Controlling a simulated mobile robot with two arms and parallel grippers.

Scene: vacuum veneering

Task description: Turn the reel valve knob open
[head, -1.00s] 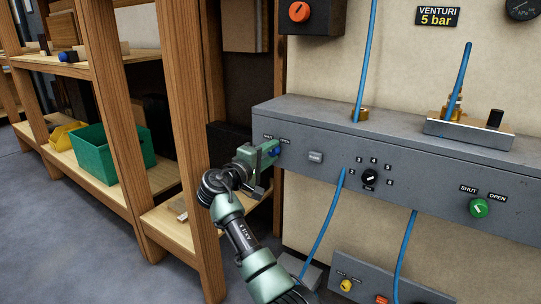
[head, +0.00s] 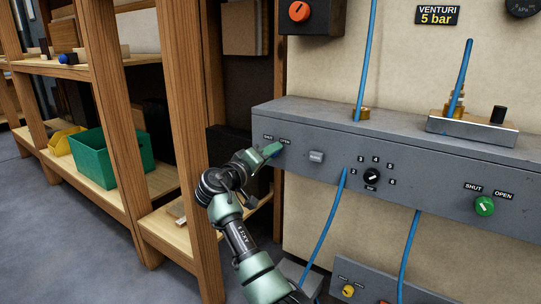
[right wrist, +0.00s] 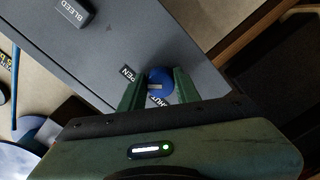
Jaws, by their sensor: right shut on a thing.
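The blue reel valve knob (right wrist: 161,77) sits on the grey panel (right wrist: 150,35), between the two green fingers of my right gripper (right wrist: 157,88) in the right wrist view. The gripper is shut on it. A pale pointer mark shows on the knob, with partly hidden lettering beside it. In the head view my right gripper (head: 271,151) reaches the left end of the panel, just below the SHUT and OPEN labels (head: 276,139). There the fingers hide most or all of the knob. My left gripper is not in view.
A grey BLEED button (head: 316,156), a black numbered selector (head: 372,176) and a green SHUT/OPEN knob (head: 484,206) lie along the panel to the right. Blue hoses (head: 325,225) hang below it. A wooden shelf post (head: 204,160) stands close left of my right arm.

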